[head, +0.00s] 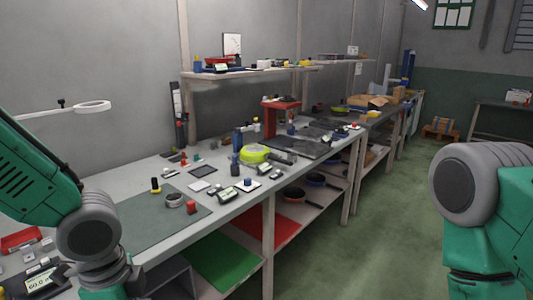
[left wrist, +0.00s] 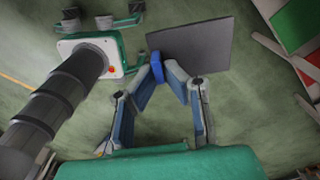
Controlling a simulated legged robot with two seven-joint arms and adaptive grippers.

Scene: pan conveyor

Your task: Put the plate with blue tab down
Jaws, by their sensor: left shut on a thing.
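The dark grey, flat, rectangular plate (left wrist: 192,44) shows in the left wrist view, with a blue tab (left wrist: 156,66) at its near left corner. My left gripper (left wrist: 160,76) is shut on the tab. The plate is held out over the green floor, clear of the bench. In the head view my left arm comes in at the lower left, but its gripper and the plate are out of the picture. My right arm shows at the right edge, and its gripper is in neither view.
A long workbench (head: 148,226) carries small tools, a yellow-green ring-shaped item (head: 256,153) and a dark mat. Its lower shelf holds a green panel (head: 222,258) and a red panel (head: 268,226). Pans sit further along the shelf. The floor (head: 375,220) right of the bench is clear.

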